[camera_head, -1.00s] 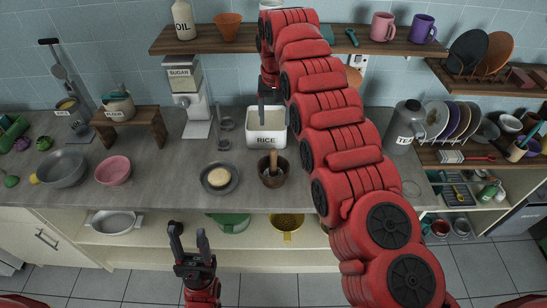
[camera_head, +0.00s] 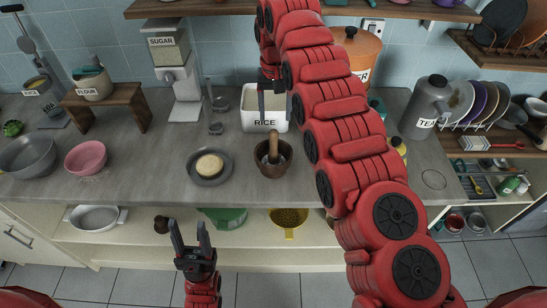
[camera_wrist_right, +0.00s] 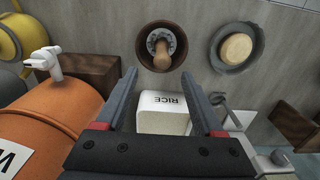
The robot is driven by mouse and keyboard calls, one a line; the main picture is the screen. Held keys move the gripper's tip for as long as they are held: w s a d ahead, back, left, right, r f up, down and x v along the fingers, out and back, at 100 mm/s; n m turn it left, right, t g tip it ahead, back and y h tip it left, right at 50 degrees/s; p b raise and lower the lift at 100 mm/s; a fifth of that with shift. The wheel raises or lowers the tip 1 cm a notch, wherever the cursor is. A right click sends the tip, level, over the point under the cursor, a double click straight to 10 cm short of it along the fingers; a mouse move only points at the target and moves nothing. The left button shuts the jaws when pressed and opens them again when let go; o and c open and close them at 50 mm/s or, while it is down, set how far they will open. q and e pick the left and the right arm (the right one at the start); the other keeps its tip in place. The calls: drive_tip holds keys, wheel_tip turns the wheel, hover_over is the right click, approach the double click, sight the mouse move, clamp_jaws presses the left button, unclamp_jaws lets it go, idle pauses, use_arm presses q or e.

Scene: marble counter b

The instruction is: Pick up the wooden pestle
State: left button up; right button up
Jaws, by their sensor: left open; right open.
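The wooden pestle (camera_head: 272,144) stands in a dark brown mortar (camera_head: 261,164) on the counter, its handle pointing up. In the right wrist view the pestle (camera_wrist_right: 162,53) shows inside the mortar (camera_wrist_right: 181,32), beyond the fingertips. My right gripper (camera_head: 274,109) is open, pointing down over the white RICE container (camera_head: 251,120), behind the mortar. In the right wrist view its fingers (camera_wrist_right: 172,98) are apart with nothing held between them. My left gripper (camera_head: 191,236) is open and empty, low in front of the counter edge.
A plate (camera_head: 190,176) with a round bread-like item (camera_head: 209,165) lies left of the mortar. A grey TEA canister (camera_head: 425,105) and an orange container (camera_head: 360,55) stand to the right. A pink bowl (camera_head: 86,157) is at left. Counter in front of the mortar is clear.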

sight(275, 132)
drive_tip(key=shift+f, duration=0.4)
drive_tip(key=shift+w+f, duration=0.2)
drive_tip(key=shift+f, duration=0.65)
drive_tip(key=shift+f+p, duration=0.3)
drive_tip(key=shift+p, duration=0.25)
wheel_tip(275, 132, down, 4)
drive_tip(key=shift+s+r+p, duration=0.1)
drive_tip(key=shift+p, duration=0.6)
drive_tip(key=shift+f+p, duration=0.35)
drive_tip(key=shift+p, duration=0.05)
drive_tip(key=f+p, duration=0.2)
drive_tip(key=f, duration=0.2)
drive_tip(key=shift+a+f+p, duration=0.2)
drive_tip(key=shift+p, duration=0.1)
drive_tip(key=shift+f, duration=0.25)
clamp_jaws()
